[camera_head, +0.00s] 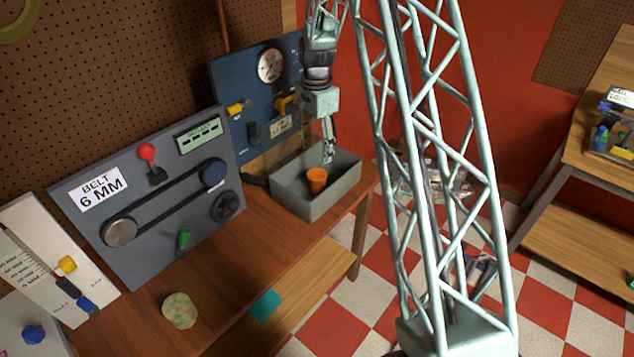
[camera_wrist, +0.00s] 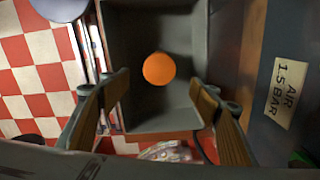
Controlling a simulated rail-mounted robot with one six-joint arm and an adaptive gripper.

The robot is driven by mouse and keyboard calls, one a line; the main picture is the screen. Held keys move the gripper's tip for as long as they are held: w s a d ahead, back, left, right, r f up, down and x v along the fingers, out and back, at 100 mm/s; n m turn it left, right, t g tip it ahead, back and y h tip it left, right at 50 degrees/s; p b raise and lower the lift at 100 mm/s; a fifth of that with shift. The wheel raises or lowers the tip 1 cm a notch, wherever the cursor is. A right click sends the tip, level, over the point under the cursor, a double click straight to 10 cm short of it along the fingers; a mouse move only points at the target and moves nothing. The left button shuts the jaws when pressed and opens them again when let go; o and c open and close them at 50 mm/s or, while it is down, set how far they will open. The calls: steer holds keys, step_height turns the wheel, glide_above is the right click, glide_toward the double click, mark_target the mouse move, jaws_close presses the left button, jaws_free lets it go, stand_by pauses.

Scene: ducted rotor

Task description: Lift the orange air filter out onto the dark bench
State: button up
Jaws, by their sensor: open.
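The orange air filter (camera_head: 316,181) is a small upright cylinder standing inside a grey open-topped bin (camera_head: 338,196). The bin sits at the right end of the dark brown bench (camera_head: 275,235). In the wrist view the filter (camera_wrist: 159,68) shows as a round orange top inside the bin (camera_wrist: 152,125). My gripper (camera_head: 328,155) hangs pointing down over the bin, just above the filter. In the wrist view my gripper (camera_wrist: 158,88) is open, its two wood-coloured fingers wide apart on either side below the filter. Nothing is held.
A blue panel (camera_head: 228,75) with a gauge stands behind the bin. A grey belt panel (camera_head: 140,245) stands to its left. A mottled round lump (camera_head: 180,310) lies at the bench front. Bare bench lies between the lump and the bin.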

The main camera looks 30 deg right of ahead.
mark_target(317, 174)
steer(key=shift+f+p, duration=0.35)
steer(key=shift+f, duration=3.95)
steer(key=shift+f, duration=0.15)
steer(key=shift+f+p, duration=0.45)
steer(key=shift+f, duration=2)
steer(key=shift+s, duration=0.1)
steer(key=shift+c, duration=0.7)
steer(key=c, duration=0.8)
